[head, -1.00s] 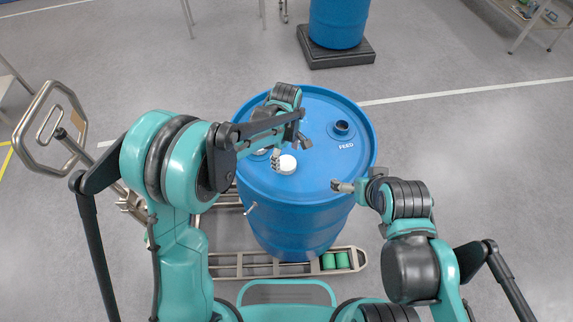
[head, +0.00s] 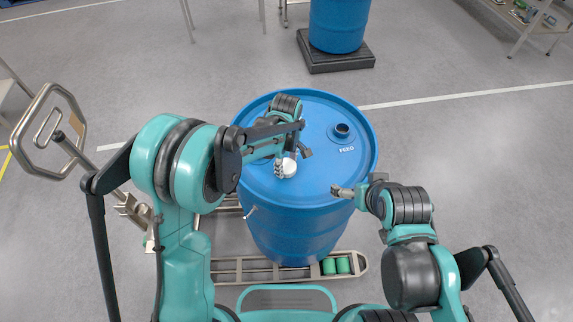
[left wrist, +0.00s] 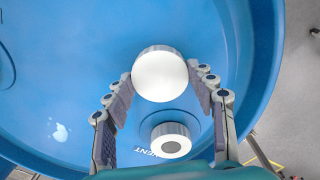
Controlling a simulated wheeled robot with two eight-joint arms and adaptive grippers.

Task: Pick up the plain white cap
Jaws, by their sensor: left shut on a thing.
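The plain white cap (head: 287,168) is on the blue drum's top, toward the near side. In the left wrist view it is a smooth white disc (left wrist: 160,76) between the two fingers. My left gripper (head: 284,166) is shut on it, with the fingertips at its left and right sides. I cannot tell whether the cap is clear of the drum top. My right gripper (head: 344,191) is at the drum's right edge, away from the cap; whether its fingers are open or shut is unclear.
The blue drum (head: 300,215) has an open hole (head: 342,131) marked FEED. A pallet-truck-like frame (head: 240,270) lies under the drum. Another blue drum (head: 337,25) stands behind; the floor between is clear.

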